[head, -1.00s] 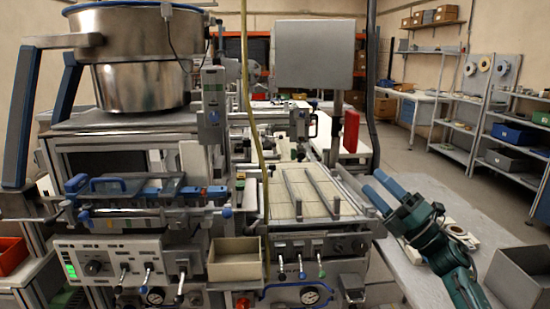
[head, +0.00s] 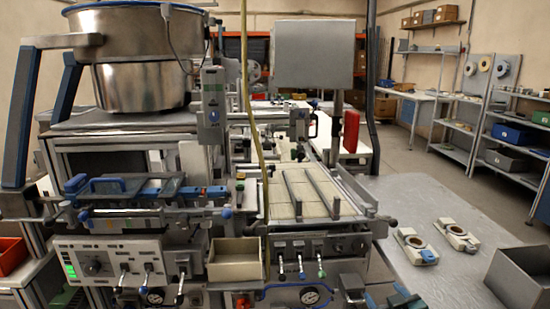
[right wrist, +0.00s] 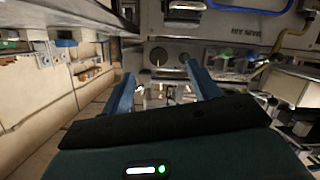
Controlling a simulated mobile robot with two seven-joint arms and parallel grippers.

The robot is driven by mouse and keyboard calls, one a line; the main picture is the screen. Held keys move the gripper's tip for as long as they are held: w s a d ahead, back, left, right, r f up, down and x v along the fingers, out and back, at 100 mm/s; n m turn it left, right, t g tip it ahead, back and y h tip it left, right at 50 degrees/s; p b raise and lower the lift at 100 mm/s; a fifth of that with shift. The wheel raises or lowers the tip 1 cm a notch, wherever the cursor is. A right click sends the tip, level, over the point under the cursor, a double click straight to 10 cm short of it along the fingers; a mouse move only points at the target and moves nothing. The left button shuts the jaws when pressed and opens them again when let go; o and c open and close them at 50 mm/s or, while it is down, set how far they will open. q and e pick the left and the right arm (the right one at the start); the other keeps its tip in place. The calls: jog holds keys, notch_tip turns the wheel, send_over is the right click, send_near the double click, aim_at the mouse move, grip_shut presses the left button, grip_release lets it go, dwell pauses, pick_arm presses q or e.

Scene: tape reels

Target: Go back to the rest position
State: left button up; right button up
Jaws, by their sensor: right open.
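My right gripper (head: 393,299) shows only in part at the bottom edge of the head view, low in front of the machine and left of the grey table. In the right wrist view its two blue fingers (right wrist: 160,72) stand apart with nothing between them. My left gripper is in neither view. Two cream-coloured holders, each with a round ring, lie on the grey table: the left holder (head: 415,246) has a blue part, and the right holder (head: 456,235) lies just behind it.
The machine (head: 150,250) with knobs and levers fills the left and middle. A beige box (head: 236,260) sits on its front. A grey bin (head: 520,278) stands on the table (head: 410,190) at right. Shelves (head: 470,130) stand behind. The table's back part is clear.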

jog(key=s+a+f+g+y, duration=0.1)
jog(key=s+a+f, duration=0.2)
jog(key=s, duration=0.6)
jog(key=s+a+f+g+y, duration=0.1)
jog(key=s+a+f, duration=0.3)
jog(key=s, duration=0.5)
jog(key=s+a+f+g, duration=0.2)
jog(key=s+a, duration=0.3)
jog(key=s, duration=0.5)
jog(key=shift+f+m+y, duration=0.4)
jog(key=shift+f, duration=0.3)
